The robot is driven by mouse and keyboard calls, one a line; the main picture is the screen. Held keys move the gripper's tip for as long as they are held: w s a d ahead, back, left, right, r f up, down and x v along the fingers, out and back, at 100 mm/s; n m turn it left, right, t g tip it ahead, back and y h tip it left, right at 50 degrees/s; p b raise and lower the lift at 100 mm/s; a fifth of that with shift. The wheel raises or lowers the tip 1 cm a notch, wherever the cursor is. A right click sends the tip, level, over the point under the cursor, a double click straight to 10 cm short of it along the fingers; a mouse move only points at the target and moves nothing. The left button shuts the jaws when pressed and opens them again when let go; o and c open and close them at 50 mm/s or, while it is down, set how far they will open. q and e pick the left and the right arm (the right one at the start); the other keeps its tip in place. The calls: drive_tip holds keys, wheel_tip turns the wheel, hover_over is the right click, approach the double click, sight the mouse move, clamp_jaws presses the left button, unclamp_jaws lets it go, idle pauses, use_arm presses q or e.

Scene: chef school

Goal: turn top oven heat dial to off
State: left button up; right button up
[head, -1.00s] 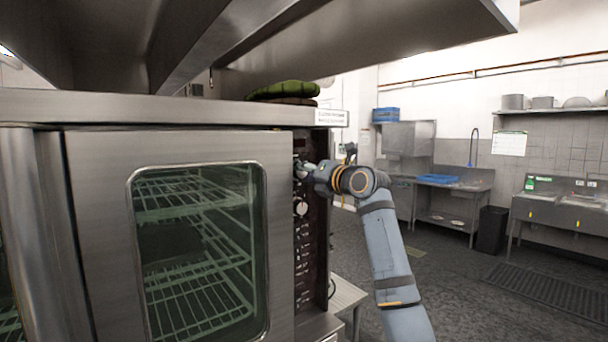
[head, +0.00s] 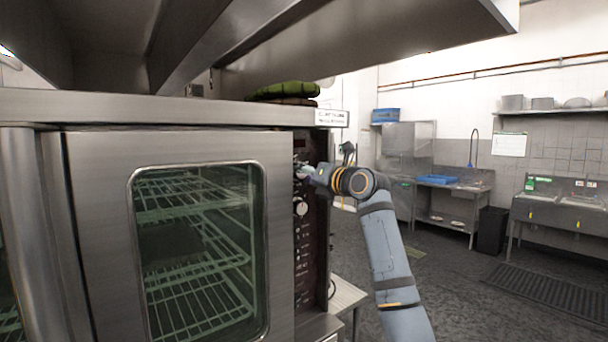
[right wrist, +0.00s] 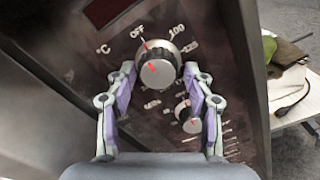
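The top oven heat dial (right wrist: 158,66) is a round silver knob on the oven's dark control panel. Its red mark points up and left, towards the printed word OFF. My right gripper (right wrist: 159,72) is open, with one finger on each side of the dial's lower part; a small gap seems to show at the fingertips. In the head view my right gripper (head: 305,173) is at the panel's upper part and largely hides the top dial. My left gripper is not in view.
A second, lower dial (head: 301,208) sits below on the panel. The oven door (head: 90,220) with its glass window is shut. A steel shelf (head: 370,30) hangs overhead. A small table (head: 347,296) stands right of the oven, with open floor beyond.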

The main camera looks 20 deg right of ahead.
drive_tip(key=shift+o, duration=0.2)
drive_tip(key=shift+r, duration=0.15)
drive_tip(key=v, duration=1.2)
